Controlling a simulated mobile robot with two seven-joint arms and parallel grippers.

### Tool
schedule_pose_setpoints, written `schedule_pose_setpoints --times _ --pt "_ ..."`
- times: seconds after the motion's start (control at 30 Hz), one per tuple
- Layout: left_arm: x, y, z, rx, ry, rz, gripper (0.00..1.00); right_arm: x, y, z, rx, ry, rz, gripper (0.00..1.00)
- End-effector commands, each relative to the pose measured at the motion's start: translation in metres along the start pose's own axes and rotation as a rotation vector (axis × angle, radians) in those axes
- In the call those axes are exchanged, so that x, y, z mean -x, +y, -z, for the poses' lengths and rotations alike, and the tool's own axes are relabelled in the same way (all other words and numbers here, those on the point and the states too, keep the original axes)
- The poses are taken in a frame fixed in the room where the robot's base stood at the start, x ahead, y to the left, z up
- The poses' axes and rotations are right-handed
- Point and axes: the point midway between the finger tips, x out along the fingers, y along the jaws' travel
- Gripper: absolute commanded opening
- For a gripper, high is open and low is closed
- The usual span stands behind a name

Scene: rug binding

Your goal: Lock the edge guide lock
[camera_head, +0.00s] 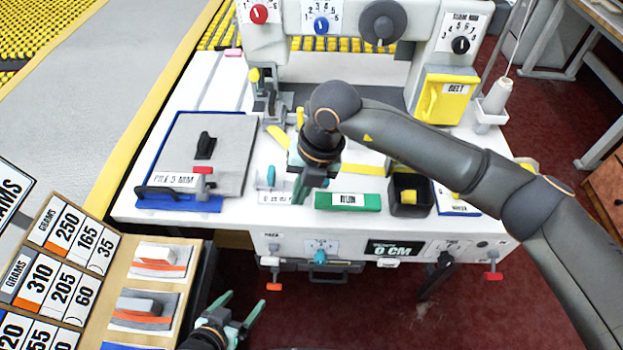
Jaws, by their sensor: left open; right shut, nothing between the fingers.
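I cannot tell for certain which part is the edge guide lock. A small blue lever or knob (271,176) stands on the white machine table (250,213), behind a partly hidden label. A teal knob (320,257) sits on the table's front panel. My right gripper (302,196) is shut and empty over the table, just right of the small blue lever and behind the green nylon block (347,202). Whether it touches the table is unclear. My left gripper (244,303) is open and empty, low in front of the table.
A black bin (410,195) and yellow belt box (446,100) are at right. A wooden sample board (127,270) is at lower left. My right arm spans the right side.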

Motion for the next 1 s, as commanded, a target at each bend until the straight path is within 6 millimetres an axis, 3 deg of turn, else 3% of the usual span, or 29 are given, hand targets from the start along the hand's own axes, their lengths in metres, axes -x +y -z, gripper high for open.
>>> schedule_pose_setpoints --times 0.1,0.2,0.63,0.77,1.0 --pt "-0.001 0.0 -0.001 0.0 0.0 0.0 0.85 0.018 -0.028 -0.027 -0.031 -0.106 0.158 0.0" --pt "-0.001 0.0 -0.001 0.0 0.0 0.0 0.85 0.028 -0.041 -0.039 -0.054 -0.156 0.229 0.0" --pt "-0.001 0.0 -0.001 0.0 0.0 0.0 0.85 0.033 -0.047 -0.044 -0.064 -0.179 0.263 0.0" --pt "0.0 0.0 0.0 0.0 0.0 0.0 0.85 0.024 -0.049 -0.045 -0.065 -0.176 0.261 0.0" --pt "0.004 0.001 0.004 0.0 0.0 0.0 0.85 -0.015 -0.06 -0.051 -0.066 -0.173 0.262 0.0"
